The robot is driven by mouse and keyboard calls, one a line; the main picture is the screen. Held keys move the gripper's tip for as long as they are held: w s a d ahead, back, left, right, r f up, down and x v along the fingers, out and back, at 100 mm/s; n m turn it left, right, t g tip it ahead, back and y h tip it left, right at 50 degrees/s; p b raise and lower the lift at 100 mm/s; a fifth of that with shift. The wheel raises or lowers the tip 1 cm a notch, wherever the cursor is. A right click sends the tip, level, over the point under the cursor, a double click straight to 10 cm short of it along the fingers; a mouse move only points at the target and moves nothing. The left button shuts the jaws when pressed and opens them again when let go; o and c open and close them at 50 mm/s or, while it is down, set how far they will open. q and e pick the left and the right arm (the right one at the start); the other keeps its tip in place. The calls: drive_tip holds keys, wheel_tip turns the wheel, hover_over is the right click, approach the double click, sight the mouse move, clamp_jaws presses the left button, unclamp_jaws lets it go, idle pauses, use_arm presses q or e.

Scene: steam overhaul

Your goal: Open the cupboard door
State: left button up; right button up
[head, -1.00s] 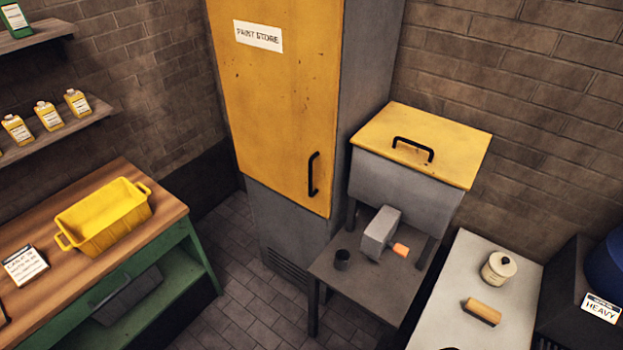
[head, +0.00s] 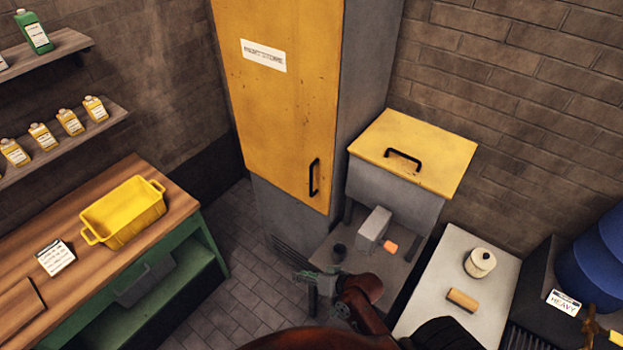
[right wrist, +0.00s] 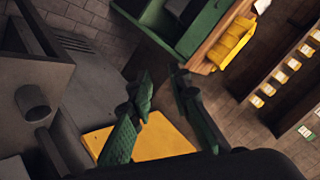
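The tall grey cupboard (head: 362,100) has a yellow door (head: 275,110) with a sign reading "PAINT STORE". The door is closed. Its black vertical bar handle (head: 314,177) is at the lower right of the door. My right gripper (head: 316,282) is low in front of the cupboard, below the handle and apart from it. In the right wrist view its two green fingers (right wrist: 163,105) stand apart with nothing between them. Part of the yellow door shows behind them there, but I cannot make out the handle. My left gripper is not in view.
A white-topped counter (head: 440,300) is at right. A workbench (head: 160,200) with a yellow tub (head: 123,212) is at left. Floor between is open.

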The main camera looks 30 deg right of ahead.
sight(311, 183)
drive_tip(key=w+a+r+m+t+y, duration=0.1)
drive_tip(key=w+r+m+t, duration=0.9)
drive_tip(key=w+r+m, duration=0.5)
drive_tip(key=shift+w+d+f+m+g+h+p, duration=0.25)
drive_tip(key=shift+w+d+f+m+g+h, duration=0.75)
drive_tip(key=shift+w+d+m+h, duration=2.2)
drive_tip(key=shift+w+d+f+m+g+h+p, duration=0.35)
drive_tip(key=shift+w+d+f+m+h, duration=1.45)
drive_tip(key=shift+d+m, duration=2.75)
drive_tip(key=shift+w+d+f+m+g+h+p, duration=0.15)
drive_tip(key=shift+w+d+f+m+g+h, duration=0.75)
drive_tip(key=shift+w+d+m+h, duration=2.7)
drive_tip(key=s+m, duration=0.1)
drive_tip(key=s+a+m+y, duration=0.1)
drive_tip(key=s, duration=0.1)
drive_tip(key=shift+c, duration=0.7)
clamp_jaws()
